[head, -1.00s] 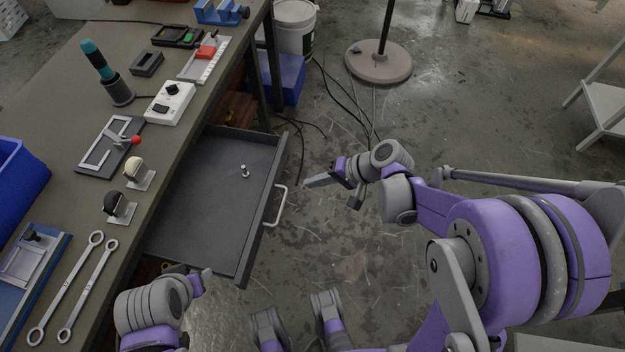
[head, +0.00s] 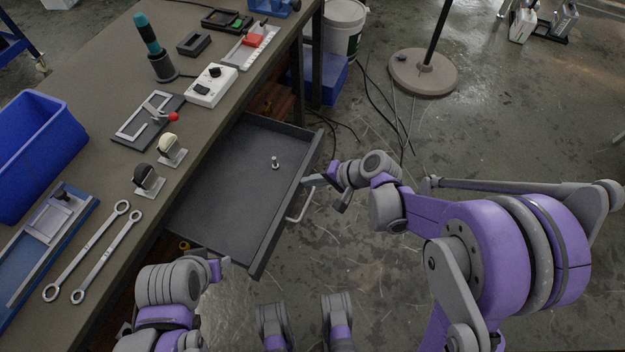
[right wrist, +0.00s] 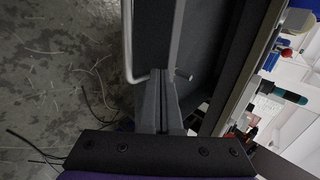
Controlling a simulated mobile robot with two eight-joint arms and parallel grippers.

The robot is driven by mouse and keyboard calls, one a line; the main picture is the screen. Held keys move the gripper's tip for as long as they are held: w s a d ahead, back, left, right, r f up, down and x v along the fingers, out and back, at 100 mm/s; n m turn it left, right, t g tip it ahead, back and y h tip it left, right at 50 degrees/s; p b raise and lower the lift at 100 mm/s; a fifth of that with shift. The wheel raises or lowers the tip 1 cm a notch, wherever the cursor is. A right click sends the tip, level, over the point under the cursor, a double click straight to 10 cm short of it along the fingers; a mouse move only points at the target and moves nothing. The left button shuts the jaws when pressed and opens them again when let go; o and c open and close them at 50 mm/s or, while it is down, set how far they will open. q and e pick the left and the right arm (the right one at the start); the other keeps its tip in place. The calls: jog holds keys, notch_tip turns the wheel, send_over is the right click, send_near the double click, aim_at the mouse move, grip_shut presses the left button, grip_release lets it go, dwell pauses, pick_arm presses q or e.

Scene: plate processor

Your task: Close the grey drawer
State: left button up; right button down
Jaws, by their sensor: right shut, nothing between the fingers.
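The grey drawer (head: 226,190) stands pulled out from under the workbench, with a small metal peg (head: 275,162) standing inside it. Its pale bar handle (head: 302,206) is on the front panel, facing right. My right gripper (head: 308,181) is shut and empty, its tips at the drawer's front panel near the far end of the handle; whether they touch it I cannot tell. In the right wrist view the shut fingers (right wrist: 159,92) point at the front panel beside the handle (right wrist: 128,45). My left arm shows at the bottom left; its gripper (head: 222,264) is partly seen, jaws unclear.
The workbench (head: 105,170) carries wrenches (head: 105,255), a blue bin (head: 38,150), a white switch box (head: 212,86) and other tools. A bucket (head: 343,28), a blue box (head: 325,82), cables and a round stand base (head: 423,75) are on the floor.

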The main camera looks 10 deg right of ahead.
jog(key=b, duration=0.1)
send_over(242, 169)
jog(key=shift+a, duration=0.2)
dwell(0.3)
jog(key=shift+d, duration=0.15)
